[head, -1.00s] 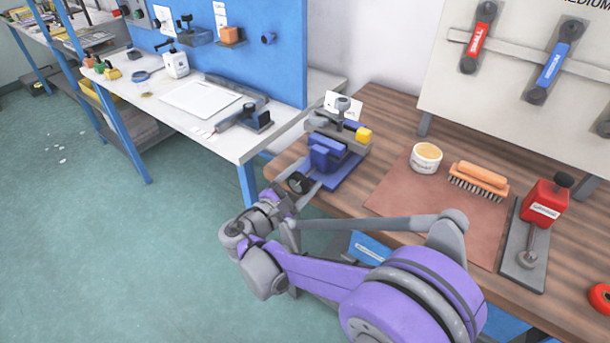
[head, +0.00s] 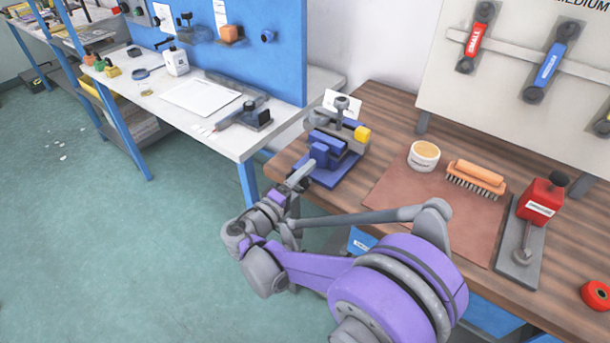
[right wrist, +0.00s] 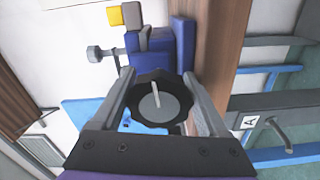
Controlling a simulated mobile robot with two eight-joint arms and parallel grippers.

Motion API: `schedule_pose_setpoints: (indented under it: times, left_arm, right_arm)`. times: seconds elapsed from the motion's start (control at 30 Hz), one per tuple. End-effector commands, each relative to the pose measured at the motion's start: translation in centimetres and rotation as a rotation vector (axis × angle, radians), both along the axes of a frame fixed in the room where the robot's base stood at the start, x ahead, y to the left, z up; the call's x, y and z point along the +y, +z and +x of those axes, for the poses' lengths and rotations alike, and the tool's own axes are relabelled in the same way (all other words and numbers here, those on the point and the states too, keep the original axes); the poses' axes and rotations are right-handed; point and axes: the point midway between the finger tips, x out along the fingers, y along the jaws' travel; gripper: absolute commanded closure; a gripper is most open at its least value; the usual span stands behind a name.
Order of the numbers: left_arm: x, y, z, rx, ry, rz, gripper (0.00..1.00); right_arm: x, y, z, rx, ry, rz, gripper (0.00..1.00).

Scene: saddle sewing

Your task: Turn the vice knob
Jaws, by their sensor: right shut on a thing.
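The blue vice (head: 328,152) is at the left end of the wooden bench in the head view. It also shows in the right wrist view (right wrist: 155,62), behind its round black knob (right wrist: 157,102). My right gripper (head: 303,172) reaches the vice's front from the lower left. In the right wrist view my right gripper (right wrist: 160,103) has one finger on each side of the knob and is shut on it. The knob's grey centre carries a pale line that stands nearly upright in that view. In the head view the gripper hides the knob. My left gripper is not in view.
A brown mat (head: 400,203) on the bench holds a tub (head: 424,157) and a brush (head: 477,178). A red-topped tool (head: 540,200) stands to the right. A white-topped bench (head: 195,98) is at the left, with open floor (head: 130,240) before it.

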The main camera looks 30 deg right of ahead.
Motion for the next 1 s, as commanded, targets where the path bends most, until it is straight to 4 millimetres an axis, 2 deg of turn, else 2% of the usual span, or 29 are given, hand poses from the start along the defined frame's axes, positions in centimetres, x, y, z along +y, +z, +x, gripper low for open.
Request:
schedule_pose_setpoints:
  times: [1.0]
  left_arm:
    - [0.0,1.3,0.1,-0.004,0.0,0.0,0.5]
  right_arm:
    - [0.1,-0.4,0.3,-0.892,-0.001,0.371,0.79]
